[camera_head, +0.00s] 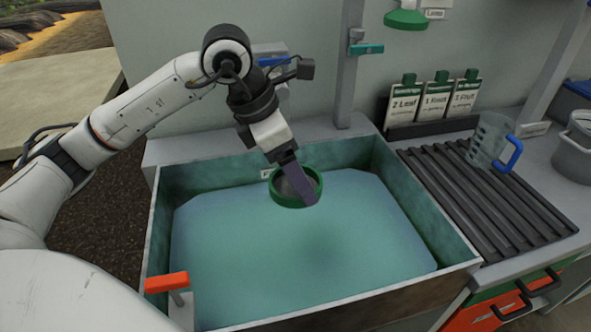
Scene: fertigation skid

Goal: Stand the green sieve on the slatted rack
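The green sieve (276,194) is a round ring with a dark inside. It shows over the back middle of the blue-green basin (421,180); I cannot tell whether it touches the surface below. My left gripper (306,196) points down at it, its fingers overlapping the ring's right part. I cannot tell whether they are closed on the rim. The slatted rack (480,206) is dark and lies right of the basin. A clear jug (488,138) with a blue handle stands at its back right end. My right gripper is not in view.
Several pouches (437,98) with green caps stand in a dark holder behind the rack. A grey pot (575,150) stands at the far right. An orange-handled valve (166,282) is at the basin's front left. The rack's front and middle slats are bare.

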